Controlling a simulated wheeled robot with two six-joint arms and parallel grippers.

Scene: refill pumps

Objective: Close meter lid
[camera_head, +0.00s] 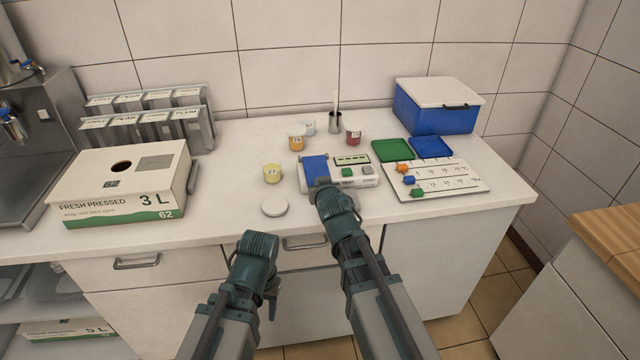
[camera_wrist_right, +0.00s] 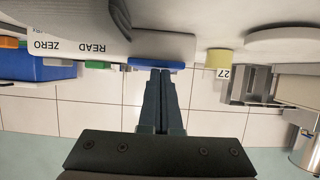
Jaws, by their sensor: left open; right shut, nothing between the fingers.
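The meter (camera_head: 365,182) is a low pale box on the counter with a display strip and a green button. Its blue lid (camera_head: 314,168) shows on the left side of the meter; I cannot tell its exact angle. In the right wrist view, the blue lid (camera_wrist_right: 150,66) is a thin strip by the fingertips, and the words READ and ZERO show upside down. My right gripper (camera_wrist_right: 160,72) is shut and empty, its tips at or very near the lid; touch is unclear. My left gripper (camera_head: 273,302) is open and empty, low in front of the counter, apart from the meter.
A yellow cup (camera_head: 272,173) and a white disc (camera_head: 275,207) are left of the meter. Several small cups and a holder (camera_head: 335,122) stand behind it. A white card (camera_head: 447,178) and trays lie right. A juice box (camera_head: 125,185) stands left.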

